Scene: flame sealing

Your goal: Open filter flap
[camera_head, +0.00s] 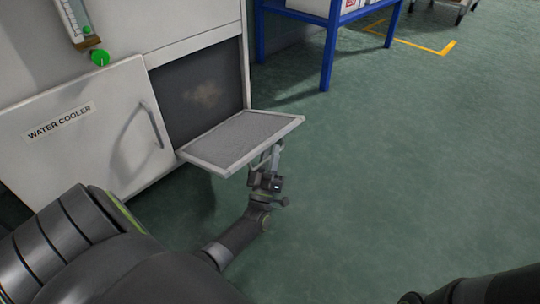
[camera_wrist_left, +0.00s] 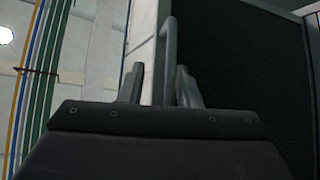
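The filter flap (camera_head: 243,138) is a grey mesh panel in a pale frame. It is hinged down from the cabinet's dark filter opening (camera_head: 203,88) and lies roughly level. My left gripper (camera_head: 266,160) is under the flap's outer edge, pointing up. In the left wrist view, a pale bar handle (camera_wrist_left: 169,48) rises between the two separated fingers of my left gripper (camera_wrist_left: 160,85), nearer the right finger. Gaps show beside the bar, so the gripper is open around it. My right gripper is out of view; only part of my right arm shows.
The white cabinet's "WATER COOLER" door (camera_head: 85,130) is closed, left of the opening. A green knob (camera_head: 100,57) sits above it. A blue-framed table (camera_head: 328,45) stands behind at the top. The green floor (camera_head: 400,170) to the right is clear.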

